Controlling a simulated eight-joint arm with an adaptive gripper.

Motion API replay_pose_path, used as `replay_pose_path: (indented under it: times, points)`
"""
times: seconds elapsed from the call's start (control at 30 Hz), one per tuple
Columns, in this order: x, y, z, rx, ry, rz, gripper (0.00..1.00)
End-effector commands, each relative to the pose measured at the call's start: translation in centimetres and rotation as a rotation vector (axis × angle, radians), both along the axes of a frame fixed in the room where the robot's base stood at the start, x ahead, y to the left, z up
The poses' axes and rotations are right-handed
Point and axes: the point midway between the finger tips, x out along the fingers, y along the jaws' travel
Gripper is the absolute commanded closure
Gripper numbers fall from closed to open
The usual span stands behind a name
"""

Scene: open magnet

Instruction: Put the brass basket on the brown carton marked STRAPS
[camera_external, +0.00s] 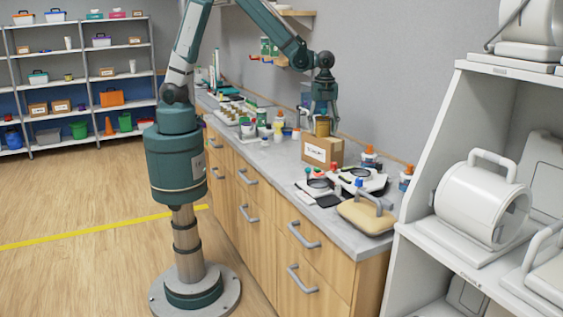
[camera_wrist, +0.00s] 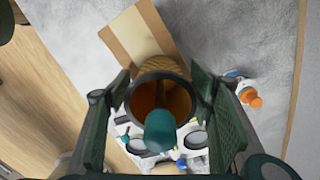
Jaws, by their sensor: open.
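The brass basket (camera_external: 322,127), a small round brass-coloured container, appears to sit upright on top of the brown carton (camera_external: 337,151). The carton stands on the grey counter with a white label on its front; the lettering is too small to read surely. My gripper (camera_external: 322,114) is directly above the basket, pointing down, with its fingers apart. In the wrist view the basket (camera_wrist: 160,72) lies between my two open fingers (camera_wrist: 165,110), with a gap visible on the right side. The carton (camera_wrist: 138,35) shows behind it, and the basket hides part of its top.
Bottles with orange caps (camera_external: 369,156) stand close by. Several small bottles and jars crowd the counter to the left. A wall is behind.

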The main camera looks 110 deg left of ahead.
Motion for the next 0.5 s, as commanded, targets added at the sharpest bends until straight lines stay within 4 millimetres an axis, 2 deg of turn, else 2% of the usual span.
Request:
replay_pose_path:
  times: [0.27,0.5]
  points:
    - [0.0,0.0,1.3,0.0,0.0,0.0,0.47]
    - [0.0,0.0,4.2,0.0,0.0,0.0,0.47]
